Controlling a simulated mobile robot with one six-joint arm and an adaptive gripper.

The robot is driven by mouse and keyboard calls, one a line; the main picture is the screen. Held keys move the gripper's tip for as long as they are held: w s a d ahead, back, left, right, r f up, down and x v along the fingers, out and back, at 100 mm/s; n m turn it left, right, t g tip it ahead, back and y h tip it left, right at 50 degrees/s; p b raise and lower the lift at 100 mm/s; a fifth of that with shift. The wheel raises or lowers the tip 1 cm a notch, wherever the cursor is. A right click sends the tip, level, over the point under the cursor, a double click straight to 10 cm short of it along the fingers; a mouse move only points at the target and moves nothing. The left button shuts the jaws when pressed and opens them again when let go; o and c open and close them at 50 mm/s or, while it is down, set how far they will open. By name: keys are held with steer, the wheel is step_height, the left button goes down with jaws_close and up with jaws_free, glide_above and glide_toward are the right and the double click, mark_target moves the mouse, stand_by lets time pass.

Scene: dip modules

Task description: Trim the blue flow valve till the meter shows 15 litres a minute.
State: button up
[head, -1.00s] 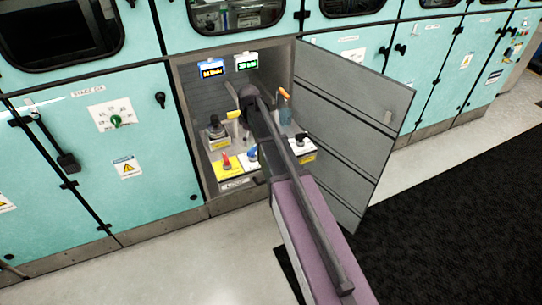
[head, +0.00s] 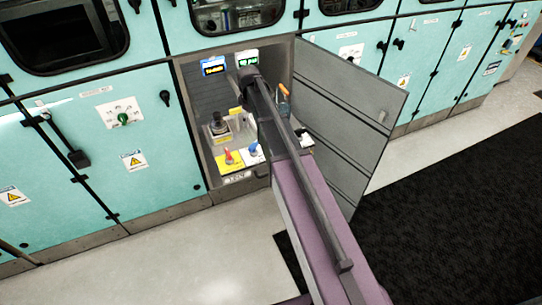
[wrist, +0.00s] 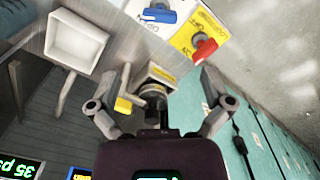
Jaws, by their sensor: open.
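In the head view a blue knob (head: 253,150) stands on a white plate on the floor of the open cabinet, right of a red knob (head: 229,156) on a yellow plate. The blue knob (wrist: 158,15) is at the top of the wrist view, with the red knob (wrist: 204,50) to its lower right. My gripper (wrist: 166,72) is open and empty, with both fingers apart and the blue knob beyond them. My arm hides the gripper in the head view. A blue-framed display (head: 213,68) and a green-lit display (head: 247,58) sit at the cabinet's back; I cannot read a flow value.
A black-topped fitting (wrist: 152,92) with a yellow label shows between my fingers, a yellow-tipped handle (wrist: 123,104) by the left finger. A white tray (wrist: 77,44) is left. In the head view an orange-handled lever (head: 283,89) stands right of my arm; the open door (head: 350,110) bounds that side.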

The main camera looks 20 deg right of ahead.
steer(key=s+r+m+p, duration=0.3)
steer(key=s+m, duration=0.6)
steer(key=s, duration=1.6)
steer(key=shift+d+m, duration=0.2)
steer(key=shift+m, duration=0.1)
steer(key=shift+r, duration=0.1)
stand_by(3.5)
